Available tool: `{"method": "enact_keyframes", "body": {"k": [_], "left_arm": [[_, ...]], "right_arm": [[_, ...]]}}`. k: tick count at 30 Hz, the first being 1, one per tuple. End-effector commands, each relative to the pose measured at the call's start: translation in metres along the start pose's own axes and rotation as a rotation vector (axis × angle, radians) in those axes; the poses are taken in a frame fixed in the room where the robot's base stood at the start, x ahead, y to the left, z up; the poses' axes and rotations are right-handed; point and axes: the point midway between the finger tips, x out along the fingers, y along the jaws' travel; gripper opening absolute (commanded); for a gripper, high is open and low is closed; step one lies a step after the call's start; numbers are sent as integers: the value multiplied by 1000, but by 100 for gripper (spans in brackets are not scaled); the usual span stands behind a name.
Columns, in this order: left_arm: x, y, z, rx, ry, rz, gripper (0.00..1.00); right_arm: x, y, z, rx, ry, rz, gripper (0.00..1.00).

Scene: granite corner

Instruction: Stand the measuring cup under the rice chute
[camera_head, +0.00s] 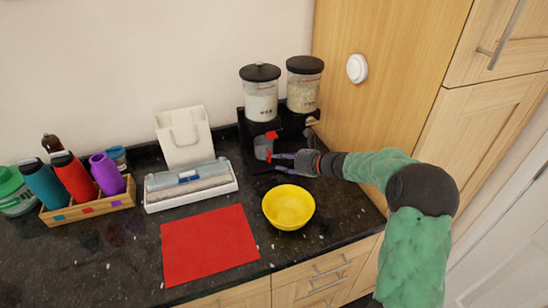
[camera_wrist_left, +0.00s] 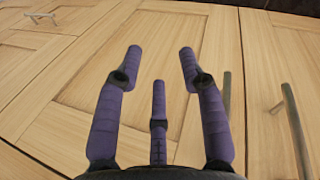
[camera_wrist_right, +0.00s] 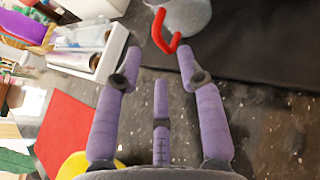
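The grey measuring cup (camera_head: 262,150) with a red handle stands at the front of a black dispenser (camera_head: 290,128) on the counter. The dispenser carries two clear canisters with black lids, a left one (camera_head: 261,100) and a right one (camera_head: 303,92); their labels are too small to read. The chutes are hard to make out in the dark. My right gripper (camera_head: 276,162) is open beside the cup. In the right wrist view the red handle (camera_wrist_right: 160,32) lies at the tips of the parted fingers (camera_wrist_right: 160,52). My left gripper (camera_wrist_left: 160,62) is open and empty, facing wooden cabinet fronts.
A yellow bowl (camera_head: 288,207) and a red mat (camera_head: 208,245) lie in front. A tall wooden cabinet (camera_head: 385,60) bounds the right.

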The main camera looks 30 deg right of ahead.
Motion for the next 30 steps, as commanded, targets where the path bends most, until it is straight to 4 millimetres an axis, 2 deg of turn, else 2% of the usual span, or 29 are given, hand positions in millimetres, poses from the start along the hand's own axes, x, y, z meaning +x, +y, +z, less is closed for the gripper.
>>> {"method": "enact_keyframes", "body": {"k": [1, 6, 12, 17, 30], "left_arm": [[-7, 2, 0, 0, 0, 0, 40], [-16, 6, 0, 0, 0, 0, 40], [-22, 8, 1, 0, 0, 0, 40], [-23, 8, 1, 0, 0, 0, 40], [-22, 8, 1, 0, 0, 0, 40]], "right_arm": [[-14, -1, 3, 1, 1, -3, 39], [-45, -1, 2, 0, 1, -3, 39], [-68, 0, 1, 0, 0, -1, 39], [-74, 0, 0, 0, 0, 0, 39], [-74, 0, 0, -1, 0, 1, 39]]}}
